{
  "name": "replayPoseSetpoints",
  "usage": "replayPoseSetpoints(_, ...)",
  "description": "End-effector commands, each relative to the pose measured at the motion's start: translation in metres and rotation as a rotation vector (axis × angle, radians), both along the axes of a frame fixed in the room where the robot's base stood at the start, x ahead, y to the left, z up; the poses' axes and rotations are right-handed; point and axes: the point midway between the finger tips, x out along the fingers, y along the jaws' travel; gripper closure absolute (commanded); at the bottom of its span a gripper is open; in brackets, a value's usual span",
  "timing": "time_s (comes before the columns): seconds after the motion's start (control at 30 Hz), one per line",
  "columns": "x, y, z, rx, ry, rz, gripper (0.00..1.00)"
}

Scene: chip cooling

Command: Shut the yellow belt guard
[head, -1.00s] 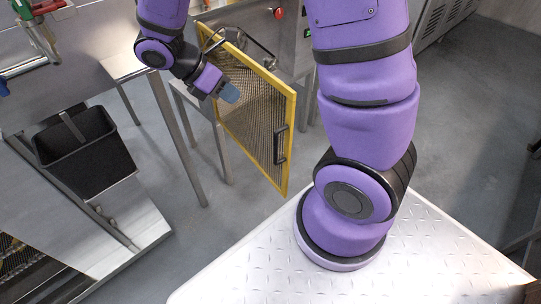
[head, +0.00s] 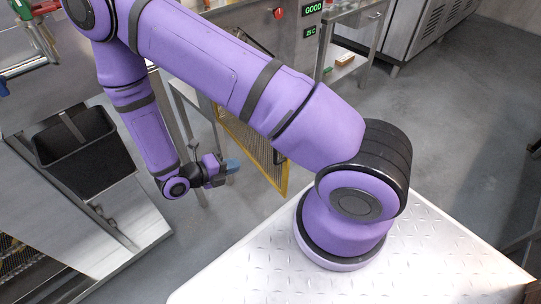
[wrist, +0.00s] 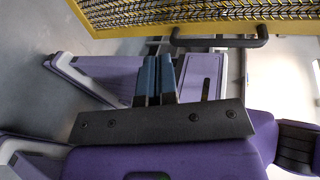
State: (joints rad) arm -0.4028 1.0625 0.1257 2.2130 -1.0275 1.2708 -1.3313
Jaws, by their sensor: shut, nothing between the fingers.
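The yellow belt guard (head: 262,150) is a mesh door in a yellow frame, standing swung open from the steel machine. My arm covers its upper part in the head view. In the wrist view its mesh (wrist: 200,14) and its black handle (wrist: 219,42) show at the top. My gripper (head: 232,166) is shut and empty, just left of the guard's lower part in the head view. In the wrist view the blue fingertips (wrist: 154,60) are together and point towards the handle. Whether they touch the guard I cannot tell.
A black bin (head: 84,150) hangs at the left near a steel table. The machine's panel has a red knob (head: 278,13) and a green display (head: 313,8). A steel cart (head: 350,45) stands behind. Grey floor (head: 455,130) is clear at the right.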

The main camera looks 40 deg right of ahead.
Motion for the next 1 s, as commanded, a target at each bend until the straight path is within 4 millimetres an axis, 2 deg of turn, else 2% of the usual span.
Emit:
replayPoseSetpoints(0.03, -0.002, 0.000, -0.007, -0.005, 0.026, 0.019, 1.00)
replayPoseSetpoints(0.2, -0.005, -0.002, -0.015, -0.012, 0.064, 0.046, 1.00)
replayPoseSetpoints(0.37, -0.006, -0.017, -0.020, -0.013, 0.064, 0.043, 1.00)
replayPoseSetpoints(0.83, -0.015, -0.097, -0.045, -0.012, 0.063, 0.041, 1.00)
replayPoseSetpoints(1.0, -0.017, -0.120, -0.044, -0.011, 0.063, 0.042, 1.00)
